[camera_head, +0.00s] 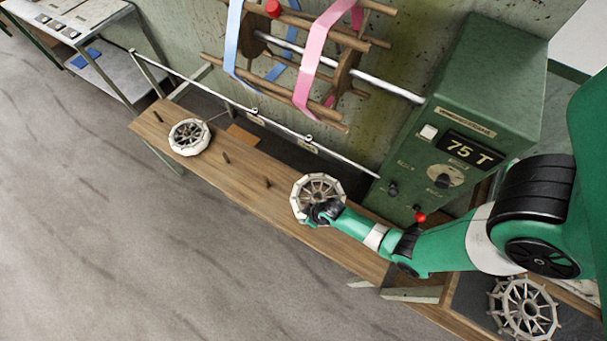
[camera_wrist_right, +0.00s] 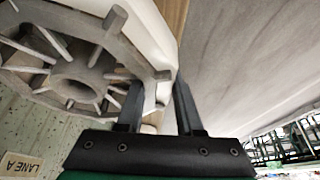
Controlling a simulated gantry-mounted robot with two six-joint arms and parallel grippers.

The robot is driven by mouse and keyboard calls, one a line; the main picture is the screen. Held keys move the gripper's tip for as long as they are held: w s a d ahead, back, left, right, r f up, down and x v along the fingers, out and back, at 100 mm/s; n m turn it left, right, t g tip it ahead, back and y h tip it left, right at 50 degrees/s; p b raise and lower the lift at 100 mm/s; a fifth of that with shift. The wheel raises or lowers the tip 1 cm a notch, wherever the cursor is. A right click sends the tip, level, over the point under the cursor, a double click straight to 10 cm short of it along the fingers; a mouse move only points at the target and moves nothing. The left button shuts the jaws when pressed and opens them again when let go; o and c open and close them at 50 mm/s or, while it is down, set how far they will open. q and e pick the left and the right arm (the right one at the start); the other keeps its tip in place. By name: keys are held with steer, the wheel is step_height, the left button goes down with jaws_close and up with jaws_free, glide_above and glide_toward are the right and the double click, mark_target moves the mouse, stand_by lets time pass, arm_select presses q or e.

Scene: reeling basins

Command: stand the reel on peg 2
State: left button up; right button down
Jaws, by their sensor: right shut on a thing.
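A pale spoked reel (camera_head: 316,184) is held over the long wooden plank (camera_head: 350,241), right of the bare pegs. My right gripper (camera_head: 322,211) is shut on its near rim. The right wrist view shows the reel's spokes and hub (camera_wrist_right: 80,88) at the upper left, with the rim between my two dark fingers (camera_wrist_right: 158,100). Bare short pegs stand on the plank: one (camera_head: 226,158) left of centre, one (camera_head: 267,183) nearer the held reel, and one (camera_head: 158,117) at the far left end. I cannot read peg numbers. My left gripper is not in view.
A second reel (camera_head: 189,137) sits on the plank's left part. A third reel (camera_head: 525,308) lies at the lower right. A green control box (camera_head: 455,140) and a metal rail (camera_head: 290,132) stand behind the plank. A winding frame (camera_head: 340,75) with ribbons hangs above.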

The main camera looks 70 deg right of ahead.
steer(key=shift+w+a, duration=0.1)
steer(key=shift+a, duration=0.1)
steer(key=shift+w, duration=0.4)
arm_select(q)
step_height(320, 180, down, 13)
steer(key=b, duration=1.3)
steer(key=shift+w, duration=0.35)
arm_select(e)
steer(key=shift+s+f, duration=0.1)
steer(key=shift+f, duration=6.75)
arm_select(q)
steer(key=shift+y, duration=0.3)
arm_select(e)
steer(key=shift+c, duration=2.4)
jaws_free()
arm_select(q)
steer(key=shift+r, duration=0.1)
